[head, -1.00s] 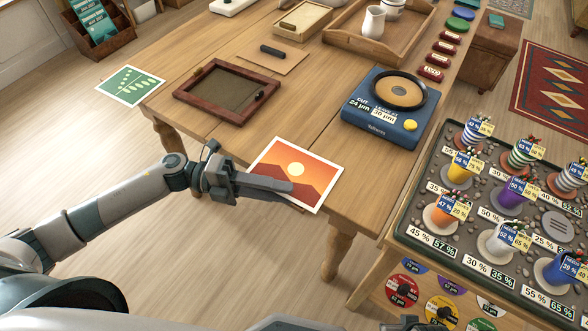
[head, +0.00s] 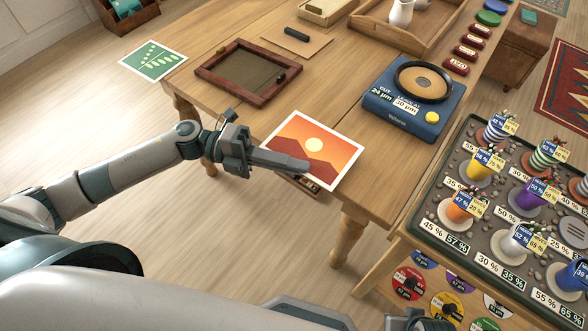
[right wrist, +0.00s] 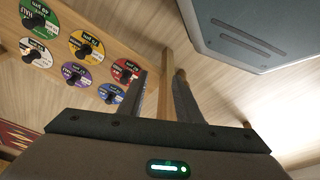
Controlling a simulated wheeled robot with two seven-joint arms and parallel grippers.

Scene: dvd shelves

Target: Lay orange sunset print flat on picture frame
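The orange sunset print (head: 322,138) lies at the near edge of the wooden table in the head view, its near corner reaching past the edge. My left gripper (head: 292,161) is at the print's near left side, with one finger over its face. The other finger is not clearly seen, so I cannot tell whether it grips the print. The dark red-brown picture frame (head: 229,89) lies on the table, up and left of the print, with nothing laid on it. My right gripper (right wrist: 161,80) has its fingers apart and empty in the right wrist view.
A green print (head: 153,61) lies at the table's left corner. A blue scale-like device (head: 398,121) stands right of the orange print. A brown board with a dark roller (head: 296,34) lies behind the frame. A tray of potted plants (head: 474,226) fills the right side.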

